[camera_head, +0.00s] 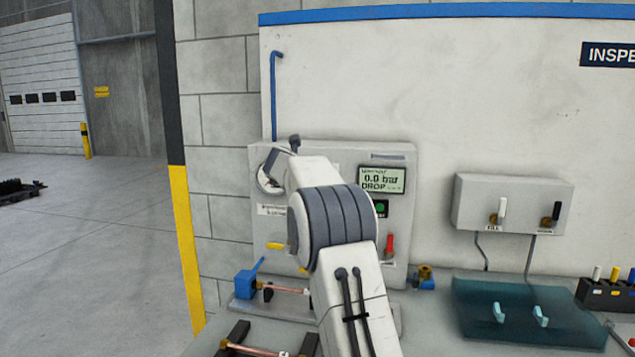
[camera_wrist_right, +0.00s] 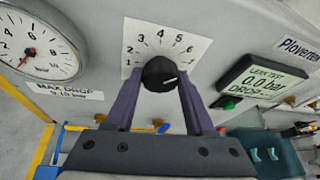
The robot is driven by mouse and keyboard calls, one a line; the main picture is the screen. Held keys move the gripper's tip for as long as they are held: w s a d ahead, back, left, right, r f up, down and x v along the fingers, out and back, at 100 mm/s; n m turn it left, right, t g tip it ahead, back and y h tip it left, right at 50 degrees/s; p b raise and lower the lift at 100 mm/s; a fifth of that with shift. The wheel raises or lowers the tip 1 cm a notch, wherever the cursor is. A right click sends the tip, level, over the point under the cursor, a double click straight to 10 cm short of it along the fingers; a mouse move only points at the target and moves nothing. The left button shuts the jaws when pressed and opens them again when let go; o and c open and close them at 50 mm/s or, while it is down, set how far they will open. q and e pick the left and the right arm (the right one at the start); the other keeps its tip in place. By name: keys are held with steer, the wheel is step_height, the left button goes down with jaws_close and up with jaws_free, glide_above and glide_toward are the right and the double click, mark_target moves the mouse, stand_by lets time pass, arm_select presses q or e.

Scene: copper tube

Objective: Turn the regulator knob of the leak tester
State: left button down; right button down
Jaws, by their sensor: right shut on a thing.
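The leak tester (camera_head: 402,155) is a pale panel on the wall at the bench's back. Its black regulator knob (camera_wrist_right: 160,73) sits on a white scale with numbers in the right wrist view; its white mark points right, toward the 6 side. My right gripper (camera_wrist_right: 160,90) is shut on the knob, one purple finger on each side. In the head view my right arm hides the knob and the fingers. The tester's display (camera_head: 381,180) reads 0.0 bar and DROP. The round gauge (camera_wrist_right: 38,45) has its red needle near the low end. My left gripper is not in view.
A green button (camera_head: 380,208) and a red-handled valve (camera_head: 389,245) are on the tester's right. A copper tube (camera_head: 290,290) lies in a blue-ended fixture (camera_head: 246,283) below.

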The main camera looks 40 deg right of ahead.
steer(key=shift+f, duration=0.1)
stand_by(0.5)
steer(key=shift+c, duration=1.4)
jaws_free()
steer(key=b+v, duration=0.2)
steer(key=v, duration=0.8)
steer(key=shift+s, duration=0.25)
steer(key=shift+a, duration=0.15)
